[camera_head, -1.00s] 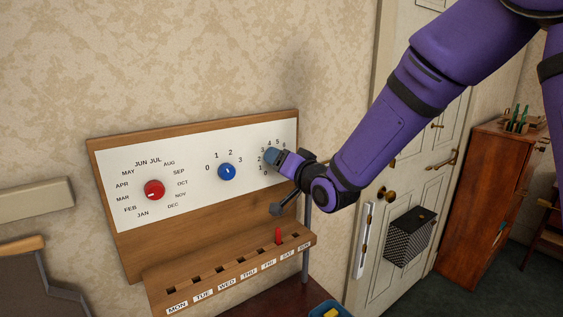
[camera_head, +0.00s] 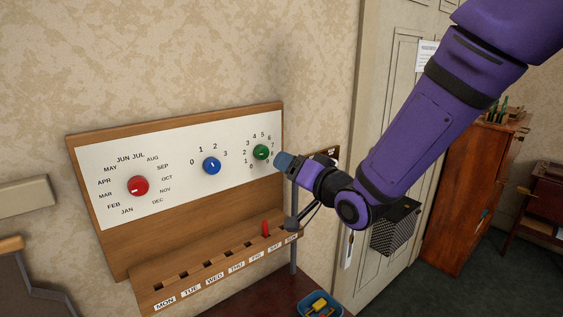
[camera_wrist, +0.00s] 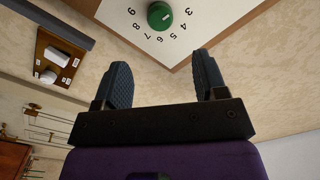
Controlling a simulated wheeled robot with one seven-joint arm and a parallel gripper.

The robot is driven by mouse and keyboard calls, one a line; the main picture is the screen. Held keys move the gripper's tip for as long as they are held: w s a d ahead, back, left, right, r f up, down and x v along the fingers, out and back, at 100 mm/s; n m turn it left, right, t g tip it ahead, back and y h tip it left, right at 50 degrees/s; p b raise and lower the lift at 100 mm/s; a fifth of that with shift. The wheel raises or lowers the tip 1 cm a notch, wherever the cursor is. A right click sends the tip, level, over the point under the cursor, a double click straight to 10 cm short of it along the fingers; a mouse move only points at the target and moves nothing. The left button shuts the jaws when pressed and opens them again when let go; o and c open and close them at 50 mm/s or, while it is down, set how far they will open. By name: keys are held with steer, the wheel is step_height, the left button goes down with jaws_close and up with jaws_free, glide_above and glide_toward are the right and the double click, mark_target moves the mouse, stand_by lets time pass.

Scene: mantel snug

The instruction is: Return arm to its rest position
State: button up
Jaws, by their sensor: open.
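My purple arm reaches in from the upper right in the head view. My gripper (camera_head: 287,162) is just right of the green dial (camera_head: 261,152) on the calendar board (camera_head: 185,225), apart from it. In the wrist view my gripper (camera_wrist: 165,82) shows two dark ribbed fingers spread wide with nothing between them. The green dial (camera_wrist: 160,15) is beyond the fingertips, ringed by digits. The blue dial (camera_head: 212,166) and the red dial (camera_head: 138,186) are to the left on the board. A red peg (camera_head: 265,229) stands in the weekday rack.
A blue tray (camera_head: 306,311) with yellow pieces is below the board. Behind my arm are a pale door (camera_head: 394,75) and a black mesh box (camera_head: 392,235). A wooden cabinet (camera_head: 462,200) stands at right. A plate with two knobs (camera_wrist: 57,60) shows in the wrist view.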

steer(key=shift+s+d, duration=0.25)
steer(key=shift+s, duration=0.2)
steer(key=s+d+r+g+h, duration=0.2)
steer(key=s+d+h, duration=0.15)
steer(key=d, duration=0.35)
steer(key=s+d+r+g+h, duration=0.1)
steer(key=s+d+r+h, duration=0.2)
steer(key=d, duration=0.4)
steer(key=s+d+g+h, duration=0.1)
steer(key=s+d+g, duration=0.2)
steer(key=s, duration=0.6)
steer(key=s+d+r+g+h, duration=0.1)
steer(key=s+d+g+h, duration=0.1)
steer(key=s+d, duration=0.4)
steer(key=s+g, duration=0.1)
steer(key=s, duration=0.3)
steer(key=shift+n+g, duration=0.3)
steer(key=shift+h, duration=0.25)
